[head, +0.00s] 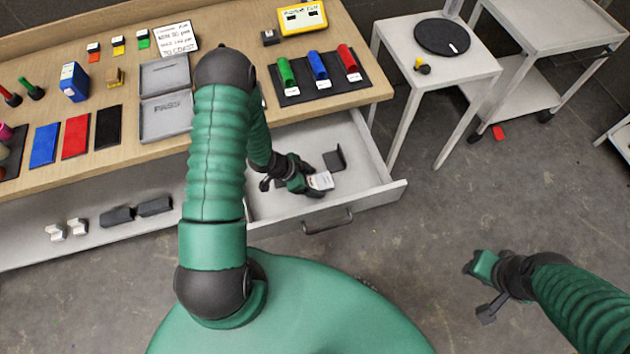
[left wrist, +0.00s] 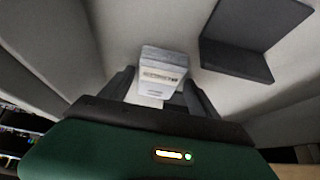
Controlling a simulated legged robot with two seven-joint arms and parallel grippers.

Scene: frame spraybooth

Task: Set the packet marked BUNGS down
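A small white packet (head: 321,181) shows at the tips of my left gripper (head: 308,184), inside the open drawer (head: 371,193). In the left wrist view the packet (left wrist: 163,70) sits between the two dark fingers, which close on its sides. Its printed label is too blurred to read, and I cannot tell whether its underside touches the drawer floor. My right gripper (head: 474,268) is away at the right, over bare floor, with nothing seen in it; whether its fingers are open or shut does not show.
A dark angled bracket-like piece (head: 335,159) stands in the drawer beside the packet; it also shows in the left wrist view (left wrist: 245,50). The bench (head: 345,95) above carries trays, cards and coloured cylinders. A white side table (head: 463,66) stands right. The drawer's front right is clear.

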